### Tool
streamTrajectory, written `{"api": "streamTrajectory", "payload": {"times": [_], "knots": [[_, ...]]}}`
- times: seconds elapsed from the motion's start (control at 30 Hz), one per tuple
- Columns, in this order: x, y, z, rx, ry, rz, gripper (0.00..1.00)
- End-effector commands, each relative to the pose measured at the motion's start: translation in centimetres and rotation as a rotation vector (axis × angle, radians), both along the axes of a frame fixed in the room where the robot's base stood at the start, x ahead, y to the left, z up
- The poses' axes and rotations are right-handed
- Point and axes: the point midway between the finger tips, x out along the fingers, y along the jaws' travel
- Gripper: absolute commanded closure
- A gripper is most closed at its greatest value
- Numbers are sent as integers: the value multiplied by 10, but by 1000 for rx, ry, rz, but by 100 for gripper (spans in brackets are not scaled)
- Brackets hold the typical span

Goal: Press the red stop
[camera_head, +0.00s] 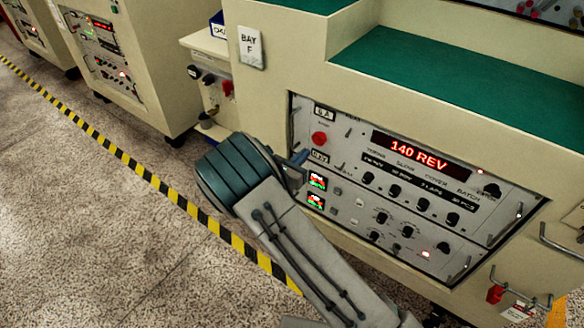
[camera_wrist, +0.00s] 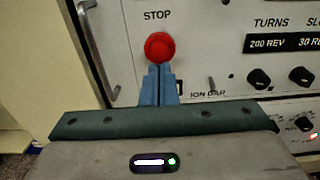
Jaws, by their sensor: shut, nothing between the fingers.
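The red stop (camera_wrist: 159,46) is a round red button under the label STOP on a pale panel. In the head view it shows at the panel's upper left (camera_head: 320,138). My gripper (camera_wrist: 159,70) has its blue fingers shut together with nothing between them. In the wrist view the fingertips lie just below the button's lower edge; whether they touch it I cannot tell. In the head view my gripper (camera_head: 302,156) is at the left side of the panel, a little below the button.
The control panel (camera_head: 350,215) carries several black knobs, toggles and a red display (camera_head: 415,151) reading 140 REV. Metal handles stick out at its edges. A BAY F sign (camera_head: 250,46) is on the cabinet. Yellow-black tape (camera_head: 140,170) crosses the open floor at left.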

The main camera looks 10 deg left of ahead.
Motion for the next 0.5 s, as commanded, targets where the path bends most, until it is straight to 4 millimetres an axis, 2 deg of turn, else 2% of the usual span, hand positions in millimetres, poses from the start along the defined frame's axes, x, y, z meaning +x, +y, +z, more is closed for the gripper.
{"api": "streamTrajectory", "payload": {"times": [0.1, 0.2, 0.5], "knots": [[20, -10, -1, 0, -1, -2, 100], [31, -15, -1, 0, 1, -2, 100], [43, -20, 0, 0, 1, 0, 100]]}}
